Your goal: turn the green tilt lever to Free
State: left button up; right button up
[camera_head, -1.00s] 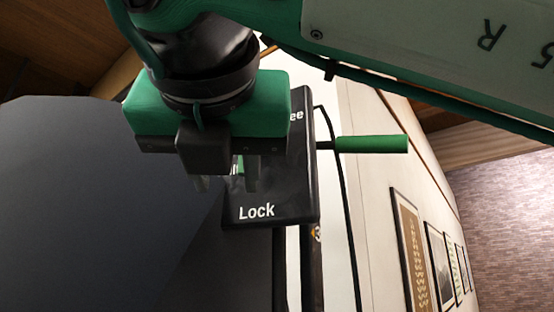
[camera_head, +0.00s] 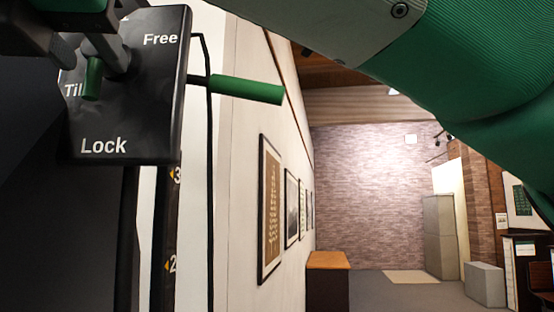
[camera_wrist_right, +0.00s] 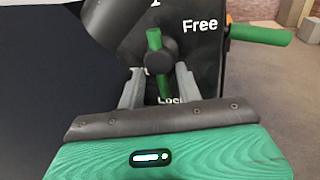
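The green tilt lever (camera_head: 93,78) is on a black panel (camera_head: 148,80) lettered Free at the top, Tilt, partly hidden, at the left and Lock at the bottom. In the right wrist view the lever (camera_wrist_right: 153,40) crosses a dark round hub, with green above and below it; the lower part is toward Lock. My right gripper (camera_head: 85,48) is at the panel's upper left. In the wrist view its fingers (camera_wrist_right: 158,78) are apart, on either side of the lever's lower part, with visible gaps. My left gripper is not in view.
A second green handle (camera_head: 247,90) sticks out from the panel's right side. A dark post (camera_head: 165,230) with numbers runs below the panel. A large dark surface (camera_wrist_right: 40,60) lies to the left. My right arm crosses the upper right. Framed pictures hang on the wall to the right.

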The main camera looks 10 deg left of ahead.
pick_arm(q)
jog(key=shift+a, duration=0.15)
pick_arm(e)
jog(key=shift+d, duration=0.15)
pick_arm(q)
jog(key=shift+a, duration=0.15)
pick_arm(e)
grip_shut()
jog(key=shift+r, duration=0.1)
jog(key=n+h+p, duration=0.1)
jog(key=n+p, duration=0.1)
jog(key=n, duration=0.2)
jog(key=d+r+n+g+p, duration=0.1)
jog(key=n, duration=0.4)
jog(key=r+n+h+p, duration=0.1)
jog(key=n+p, duration=0.1)
jog(key=n, duration=0.3)
jog(key=shift+w+d+r+g+h+p, duration=0.1)
jog(key=shift+d+r+g+h+p, duration=0.1)
jog(key=shift+g+h+p, duration=0.15)
pick_arm(q)
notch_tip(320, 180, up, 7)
jog(key=p, duration=0.1)
pick_arm(e)
jog(key=shift+n+h, duration=0.25)
jog(key=shift+n, duration=0.65)
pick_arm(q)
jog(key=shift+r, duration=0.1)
pick_arm(e)
jog(key=shift+f, duration=0.15)
